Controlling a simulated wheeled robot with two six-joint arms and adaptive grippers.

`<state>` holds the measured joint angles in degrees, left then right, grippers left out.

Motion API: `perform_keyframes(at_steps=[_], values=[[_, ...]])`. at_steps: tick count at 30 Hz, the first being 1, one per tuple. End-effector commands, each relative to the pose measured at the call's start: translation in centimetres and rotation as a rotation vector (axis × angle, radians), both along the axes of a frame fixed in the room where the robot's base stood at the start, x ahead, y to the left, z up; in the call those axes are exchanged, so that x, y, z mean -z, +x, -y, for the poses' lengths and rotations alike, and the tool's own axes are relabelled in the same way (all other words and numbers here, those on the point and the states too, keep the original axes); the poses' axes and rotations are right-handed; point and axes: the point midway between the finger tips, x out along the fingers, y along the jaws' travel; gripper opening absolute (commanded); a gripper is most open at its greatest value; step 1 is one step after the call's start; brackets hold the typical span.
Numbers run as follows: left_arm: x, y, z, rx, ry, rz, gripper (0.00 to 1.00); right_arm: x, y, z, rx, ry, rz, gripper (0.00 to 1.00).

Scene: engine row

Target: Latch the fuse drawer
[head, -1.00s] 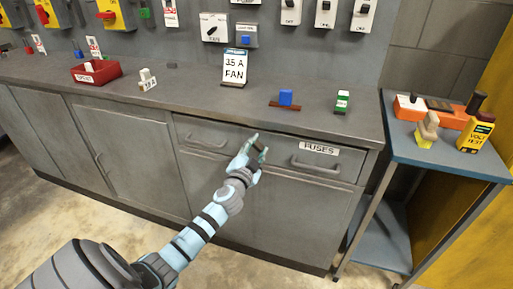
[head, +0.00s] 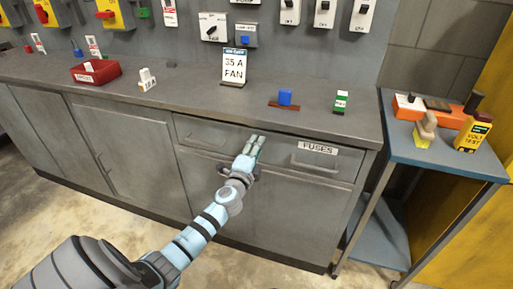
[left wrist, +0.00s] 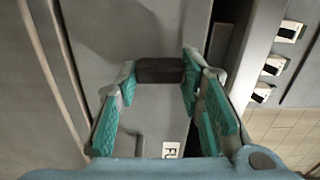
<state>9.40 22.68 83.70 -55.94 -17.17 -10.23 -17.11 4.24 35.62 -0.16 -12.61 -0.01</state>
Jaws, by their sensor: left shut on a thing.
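The fuse drawer (head: 340,171) is the right-hand drawer under the counter, with a bar handle and a white FUSES label (head: 318,148). Its front looks about level with the cabinet; I cannot tell a small gap. My left gripper (head: 257,140) is at the upper left end of this drawer front, near the left drawer. In the left wrist view, its teal-padded fingers (left wrist: 160,75) are shut on a dark bar (left wrist: 160,70), with part of the label (left wrist: 171,150) below. The fingers hide the bar in the head view, and its mounting cannot be told. My right gripper is not in view.
A blue cart (head: 455,160) with tools stands right. Floor in front is clear.

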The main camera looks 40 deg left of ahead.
Motion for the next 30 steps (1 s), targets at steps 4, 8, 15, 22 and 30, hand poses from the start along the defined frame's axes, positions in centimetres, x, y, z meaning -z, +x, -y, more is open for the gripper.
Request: perform_keyframes(at_steps=[4, 8, 15, 22, 30], values=[[0.1, 0.0, 0.0, 0.0, 0.031, -0.013, 0.07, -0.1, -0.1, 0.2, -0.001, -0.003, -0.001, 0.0], [0.1, 0.0, 0.0, 0.0, 0.045, -0.018, 0.07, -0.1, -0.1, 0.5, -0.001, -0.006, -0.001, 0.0], [0.1, 0.0, 0.0, 0.0, 0.047, -0.019, 0.07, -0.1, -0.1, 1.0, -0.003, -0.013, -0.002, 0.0], [0.1, 0.0, 0.0, 0.0, 0.048, -0.018, 0.52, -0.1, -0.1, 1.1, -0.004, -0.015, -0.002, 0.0], [0.1, 0.0, 0.0, 0.0, 0.047, -0.016, 0.55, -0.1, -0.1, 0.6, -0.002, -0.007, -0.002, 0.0]])
